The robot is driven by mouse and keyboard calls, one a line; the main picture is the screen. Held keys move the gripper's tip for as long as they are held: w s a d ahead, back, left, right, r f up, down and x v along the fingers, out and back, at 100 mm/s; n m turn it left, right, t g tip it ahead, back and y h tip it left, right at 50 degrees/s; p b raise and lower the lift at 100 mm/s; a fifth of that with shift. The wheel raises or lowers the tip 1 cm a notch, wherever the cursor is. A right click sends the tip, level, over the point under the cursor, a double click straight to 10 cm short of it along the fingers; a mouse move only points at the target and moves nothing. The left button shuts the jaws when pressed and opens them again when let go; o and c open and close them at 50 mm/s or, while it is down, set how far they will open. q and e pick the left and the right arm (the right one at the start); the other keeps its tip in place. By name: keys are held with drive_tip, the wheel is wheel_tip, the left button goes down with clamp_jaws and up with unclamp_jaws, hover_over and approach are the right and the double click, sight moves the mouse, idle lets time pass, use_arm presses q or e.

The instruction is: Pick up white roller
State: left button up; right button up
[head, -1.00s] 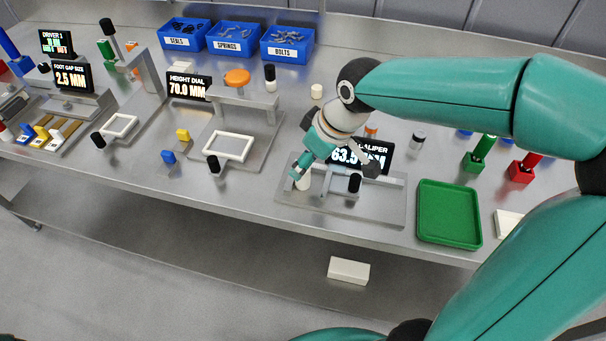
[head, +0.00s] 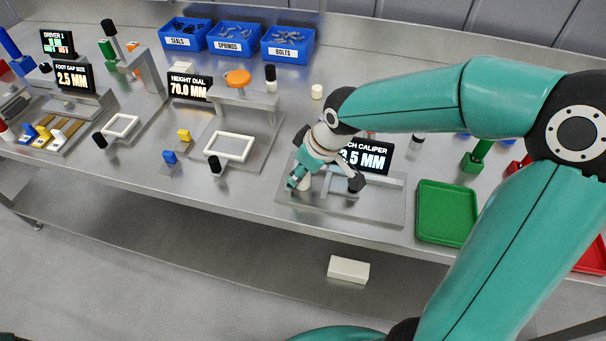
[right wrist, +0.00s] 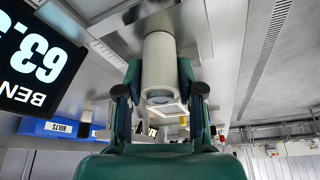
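A white roller (right wrist: 158,65) stands large between the fingers of my right gripper (right wrist: 160,95) in the right wrist view. Narrow gaps seem to show between it and the fingers, so the gripper looks open around it. In the head view, the right gripper (head: 325,184) is low over the bench caliper (head: 375,205). A small part of the white roller (head: 304,184) shows beside its left finger; the rest is hidden. Another small white cylinder (head: 316,91) stands farther back on the bench. My left gripper is not in view.
The caliper's display (head: 366,157) stands behind the right gripper, partly covered by my arm. A green tray (head: 446,213) lies to the right. A height dial fixture with a white frame (head: 230,147) is to the left. Blue bins (head: 287,44) stand at the back.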

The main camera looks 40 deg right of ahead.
clamp_jaws()
drive_tip(key=shift+r, duration=0.1)
